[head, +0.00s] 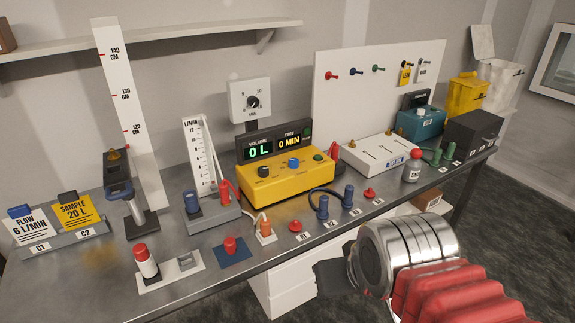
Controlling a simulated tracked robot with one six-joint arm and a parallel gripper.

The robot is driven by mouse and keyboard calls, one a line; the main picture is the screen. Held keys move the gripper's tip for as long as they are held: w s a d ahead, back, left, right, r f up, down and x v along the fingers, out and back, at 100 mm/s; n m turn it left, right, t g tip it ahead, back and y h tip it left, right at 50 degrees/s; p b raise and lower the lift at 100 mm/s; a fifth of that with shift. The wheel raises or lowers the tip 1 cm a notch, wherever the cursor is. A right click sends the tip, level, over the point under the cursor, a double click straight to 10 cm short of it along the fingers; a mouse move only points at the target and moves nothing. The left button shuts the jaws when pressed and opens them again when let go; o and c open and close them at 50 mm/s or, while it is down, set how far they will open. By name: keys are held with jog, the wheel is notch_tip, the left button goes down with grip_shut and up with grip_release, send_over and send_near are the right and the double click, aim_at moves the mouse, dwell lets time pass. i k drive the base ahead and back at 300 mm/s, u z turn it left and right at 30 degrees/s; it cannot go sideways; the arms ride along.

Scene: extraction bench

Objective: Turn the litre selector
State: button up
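A yellow control box (284,184) stands mid-bench with a black knob (263,171), a blue knob (293,162) and a green button or knob (318,156) on its sloped top. I cannot read which one is the litre selector. The display (274,144) behind it reads volume 0 L and time 0 MIN. My gripper (333,286) is low in the picture, in front of the bench edge, well apart from the box. Only a dark part of it shows past my silver wrist; its fingers cannot be made out.
Before the box stand blue posts with a cable (323,207), red caps (295,226) and an orange-white plug (265,230). A flow gauge (199,158) is left of it. A white panel (386,159) and grey bottle (412,169) are right. A dial (252,102) hangs behind.

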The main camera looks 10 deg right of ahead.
aim_at(293, 163)
jog(key=z, duration=0.05)
jog(key=k, duration=0.65)
jog(key=u, duration=0.5)
jog(key=i, duration=1.6)
jog(key=z, duration=0.05)
